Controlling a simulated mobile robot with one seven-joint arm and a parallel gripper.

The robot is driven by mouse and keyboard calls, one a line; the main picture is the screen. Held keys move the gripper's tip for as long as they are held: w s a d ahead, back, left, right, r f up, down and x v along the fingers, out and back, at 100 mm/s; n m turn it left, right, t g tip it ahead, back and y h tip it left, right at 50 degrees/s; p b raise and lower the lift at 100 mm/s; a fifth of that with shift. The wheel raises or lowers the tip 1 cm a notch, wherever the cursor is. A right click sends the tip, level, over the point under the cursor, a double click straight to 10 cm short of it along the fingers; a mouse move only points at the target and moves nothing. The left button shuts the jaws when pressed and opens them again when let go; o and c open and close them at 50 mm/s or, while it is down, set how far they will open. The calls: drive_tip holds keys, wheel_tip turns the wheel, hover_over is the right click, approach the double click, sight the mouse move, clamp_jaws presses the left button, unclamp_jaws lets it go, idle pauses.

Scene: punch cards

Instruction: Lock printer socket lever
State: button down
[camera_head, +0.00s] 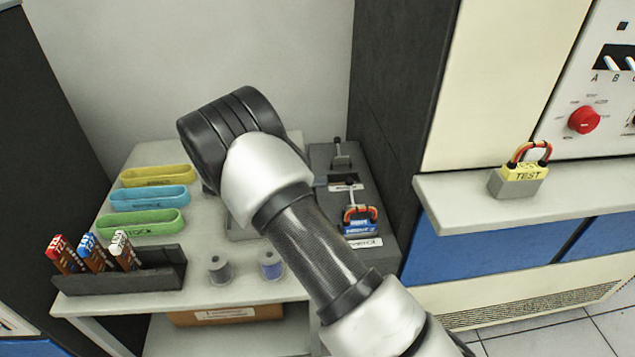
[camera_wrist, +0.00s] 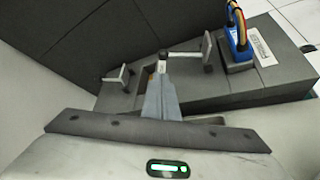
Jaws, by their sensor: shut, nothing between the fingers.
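A grey socket box (camera_head: 380,222) stands at the right end of the table, against the dark cabinet side. It bears a far lever (camera_head: 338,150) and a nearer lever (camera_head: 350,190); I cannot tell from the labels which is the printer's. A blue plug (camera_head: 361,227) with a looped cable sits in the near end. In the wrist view, one lever (camera_wrist: 119,78) is at left and another (camera_wrist: 207,50) stands beside the blue plug (camera_wrist: 238,46).
A yellow TEST plug (camera_head: 521,175) stands on the cabinet ledge at right. Yellow, blue and green trays (camera_head: 150,197), a card holder (camera_head: 130,280) and two small spools (camera_head: 220,270) occupy the table's left and front.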

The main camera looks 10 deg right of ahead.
drive_tip(key=x, duration=0.7)
drive_tip(key=shift+w+d+f, duration=0.1)
drive_tip(key=shift+w+d, duration=0.05)
drive_tip(key=shift+d, duration=0.1)
drive_tip(key=shift+b, duration=0.45)
